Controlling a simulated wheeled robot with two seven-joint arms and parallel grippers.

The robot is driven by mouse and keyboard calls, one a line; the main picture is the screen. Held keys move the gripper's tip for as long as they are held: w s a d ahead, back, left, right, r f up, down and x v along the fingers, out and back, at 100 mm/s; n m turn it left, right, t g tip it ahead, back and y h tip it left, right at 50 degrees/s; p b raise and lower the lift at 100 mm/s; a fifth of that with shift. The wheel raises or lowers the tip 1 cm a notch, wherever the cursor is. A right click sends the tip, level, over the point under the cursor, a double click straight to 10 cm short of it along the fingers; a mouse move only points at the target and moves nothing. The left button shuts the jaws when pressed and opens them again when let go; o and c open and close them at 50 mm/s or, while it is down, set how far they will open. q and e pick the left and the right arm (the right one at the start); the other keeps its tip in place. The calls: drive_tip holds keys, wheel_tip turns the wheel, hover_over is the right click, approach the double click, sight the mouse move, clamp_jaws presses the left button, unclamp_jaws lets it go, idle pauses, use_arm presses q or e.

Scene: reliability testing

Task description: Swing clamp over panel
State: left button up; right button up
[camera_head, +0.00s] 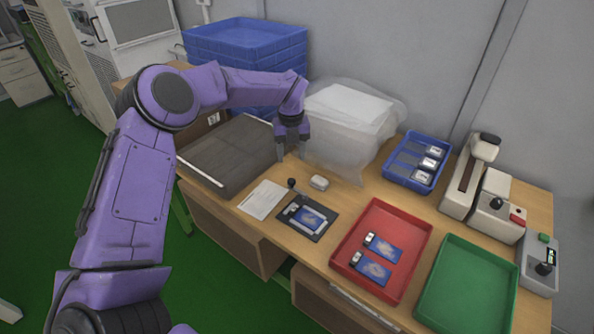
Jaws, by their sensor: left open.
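A blue panel (312,217) lies on a dark fixture plate (312,236) near the front middle of the table. A small clamp with a black knob (291,184) stands at the plate's back left edge. Whether its arm lies over the panel or beside it is too small to tell. My left gripper (291,158) hangs fingers down above the table, behind the clamp and apart from it. It is open, with nothing visible between its fingers. My right gripper is not in view.
A small white object (319,182) and a white paper sheet (263,200) lie near the fixture. A red tray (407,232) holds two blue panels. A green tray (470,285) is empty. A blue tray (392,175), machines (495,210), a grey box (225,155) and wrapped stack (345,110) surround them.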

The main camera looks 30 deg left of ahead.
sight(291, 180)
use_arm(q)
drive_tip(key=f, duration=0.1)
drive_tip(key=s+f+p, duration=0.1)
drive_tip(key=f, duration=0.1)
drive_tip(key=shift+f, duration=0.1)
drive_tip(key=f, duration=0.2)
drive_tip(key=f+p, duration=0.1)
drive_tip(key=f, duration=0.3)
drive_tip(key=shift+w+d, duration=0.1)
drive_tip(key=shift+w, duration=0.25)
drive_tip(key=shift+s, duration=0.2)
clamp_jaws()
